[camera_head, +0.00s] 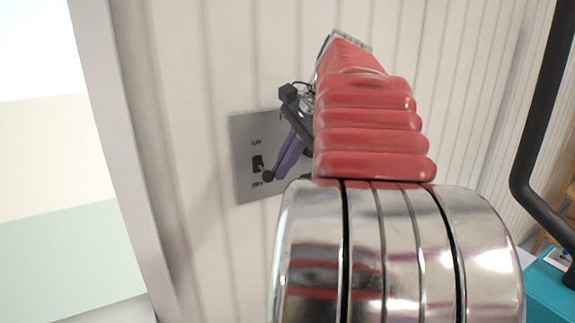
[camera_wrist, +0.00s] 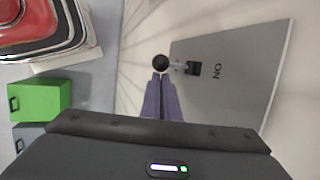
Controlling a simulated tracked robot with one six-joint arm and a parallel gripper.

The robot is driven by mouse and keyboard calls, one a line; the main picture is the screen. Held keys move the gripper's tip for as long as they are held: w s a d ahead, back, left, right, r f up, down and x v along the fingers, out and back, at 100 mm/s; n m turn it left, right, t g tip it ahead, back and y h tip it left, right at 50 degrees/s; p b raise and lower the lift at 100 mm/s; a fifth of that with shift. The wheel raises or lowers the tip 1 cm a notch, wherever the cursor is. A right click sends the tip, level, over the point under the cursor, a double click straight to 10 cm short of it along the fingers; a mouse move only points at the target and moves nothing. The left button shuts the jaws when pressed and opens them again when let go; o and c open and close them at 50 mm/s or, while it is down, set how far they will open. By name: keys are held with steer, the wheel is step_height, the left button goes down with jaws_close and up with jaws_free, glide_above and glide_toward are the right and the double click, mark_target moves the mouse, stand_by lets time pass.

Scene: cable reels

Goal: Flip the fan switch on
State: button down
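A grey metal switch plate (camera_head: 243,132) is on the ribbed wall; it also fills the right of the wrist view (camera_wrist: 245,50). Its toggle switch (camera_head: 257,163) has a black base and a short lever ending in a black ball, also clear in the wrist view (camera_wrist: 160,62). The lever points down in the head view, away from the ON label. My gripper (camera_head: 278,172) has purple fingers, close together and apparently shut, with tips (camera_wrist: 160,77) right at the ball; I cannot tell if they touch it. My arm hides the plate's right part. I see no fan label.
A pale frame edge (camera_head: 120,150) stands left of the plate. A dark bent bar (camera_head: 530,130) and a teal object (camera_head: 545,290) are at the right. The wrist view shows a green box (camera_wrist: 40,100) and a red and chrome object (camera_wrist: 45,25) at the left.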

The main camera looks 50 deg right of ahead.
steer(key=shift+r, duration=0.85)
steer(key=shift+f, duration=0.1)
steer(key=s+d+r, duration=0.2)
steer(key=d+r, duration=0.3)
steer(key=r, duration=0.2)
steer(key=shift+s+d+r, duration=0.2)
steer(key=shift+s, duration=0.15)
stand_by(0.7)
stand_by(0.6)
